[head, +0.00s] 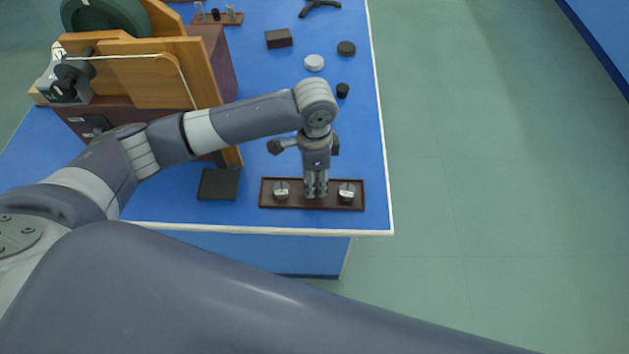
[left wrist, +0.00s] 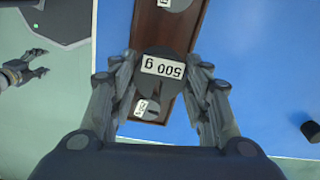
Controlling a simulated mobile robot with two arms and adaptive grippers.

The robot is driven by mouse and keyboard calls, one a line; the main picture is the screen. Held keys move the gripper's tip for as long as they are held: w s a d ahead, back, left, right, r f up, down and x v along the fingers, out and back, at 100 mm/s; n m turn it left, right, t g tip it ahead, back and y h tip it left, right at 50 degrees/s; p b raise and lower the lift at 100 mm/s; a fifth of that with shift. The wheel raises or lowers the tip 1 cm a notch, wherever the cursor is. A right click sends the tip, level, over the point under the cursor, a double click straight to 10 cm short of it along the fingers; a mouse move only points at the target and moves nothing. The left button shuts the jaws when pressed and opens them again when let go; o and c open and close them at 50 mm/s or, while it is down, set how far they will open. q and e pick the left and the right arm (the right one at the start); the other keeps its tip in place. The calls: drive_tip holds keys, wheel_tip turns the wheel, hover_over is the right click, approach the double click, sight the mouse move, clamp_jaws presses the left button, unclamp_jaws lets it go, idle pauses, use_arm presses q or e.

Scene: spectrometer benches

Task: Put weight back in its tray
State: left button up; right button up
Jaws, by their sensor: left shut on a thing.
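My left gripper (head: 316,193) is over the middle of the dark wooden tray (head: 265,203) near the bench's front edge. In the left wrist view, my left gripper (left wrist: 163,82) is shut on a dark round weight labelled 500 g (left wrist: 162,67). The tray (left wrist: 152,30) shows under it. One slotted weight (head: 281,190) sits at the tray's left end and another (head: 347,192) at its right end. The fingers hide the held weight in the head view, and I cannot tell whether it touches the tray. My right gripper (left wrist: 37,63) is open and empty in the left wrist view.
A black square pad (head: 218,184) lies left of the tray. A wooden instrument (head: 160,75) stands at the back left. A white disc (head: 314,62), dark disc (head: 346,48), small black cylinder (head: 342,90) and brown block (head: 279,38) lie behind the tray.

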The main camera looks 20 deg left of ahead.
use_arm(q)
drive_tip(key=shift+f+p, duration=0.35)
drive_tip(key=shift+f, duration=1.3)
drive_tip(key=o, duration=1.5)
drive_tip(key=shift+s+f, duration=0.1)
drive_tip(key=shift+f, duration=0.05)
drive_tip(key=shift+c, duration=0.2)
wheel_tip(320, 180, up, 12)
drive_tip(key=shift+r+b, duration=0.15)
drive_tip(key=shift+b, duration=0.65)
